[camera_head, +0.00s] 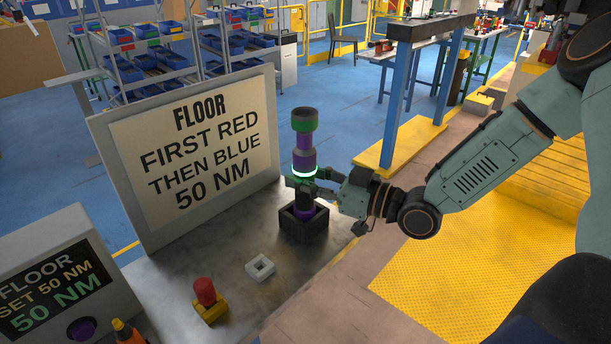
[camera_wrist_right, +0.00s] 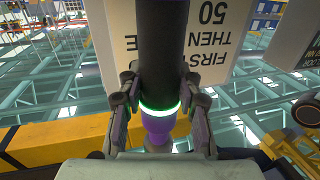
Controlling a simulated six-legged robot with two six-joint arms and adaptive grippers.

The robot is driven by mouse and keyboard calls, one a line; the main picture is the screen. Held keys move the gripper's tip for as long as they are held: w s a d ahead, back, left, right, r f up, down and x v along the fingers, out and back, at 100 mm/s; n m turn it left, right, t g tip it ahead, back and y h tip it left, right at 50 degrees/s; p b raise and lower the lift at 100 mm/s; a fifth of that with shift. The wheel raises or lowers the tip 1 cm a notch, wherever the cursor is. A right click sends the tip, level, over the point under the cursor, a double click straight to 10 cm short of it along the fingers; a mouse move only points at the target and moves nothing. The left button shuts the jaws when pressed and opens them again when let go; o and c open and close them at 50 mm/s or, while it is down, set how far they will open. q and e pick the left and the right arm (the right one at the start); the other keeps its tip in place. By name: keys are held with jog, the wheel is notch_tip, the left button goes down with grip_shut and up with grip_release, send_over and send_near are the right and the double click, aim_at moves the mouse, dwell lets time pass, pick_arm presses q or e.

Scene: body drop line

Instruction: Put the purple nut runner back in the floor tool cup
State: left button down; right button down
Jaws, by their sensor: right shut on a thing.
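The purple nut runner (camera_head: 304,159) stands upright, with a dark green top, black sections and a glowing green ring. My right gripper (camera_head: 309,184) is shut around it near the ring, reaching in from the right. In the right wrist view the runner (camera_wrist_right: 160,60) runs between both fingers of my right gripper (camera_wrist_right: 160,112). The floor tool cup (camera_head: 306,229) is a square black holder on the grey bench, directly below the gripper. The runner's purple lower end shows within the cup's opening; how deep it sits is hidden. My left gripper is not in view.
A large sign (camera_head: 157,192) stands close behind and left of the cup. A small white square block (camera_head: 260,267) and a red button on a yellow base (camera_head: 207,296) are on the bench in front. A display box (camera_head: 58,231) stands at lower left.

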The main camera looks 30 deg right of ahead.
jog(key=shift+f+b, duration=0.35)
jog(key=shift+f, duration=0.05)
jog(key=c, duration=0.8)
grip_release()
jog(key=shift+c, duration=0.2)
jog(key=shift+f, duration=0.15)
jog(key=shift+s+d+p, duration=0.3)
jog(key=shift+s+p, duration=0.15)
jog(key=shift+p, duration=0.35)
jog(key=p+v, duration=0.6)
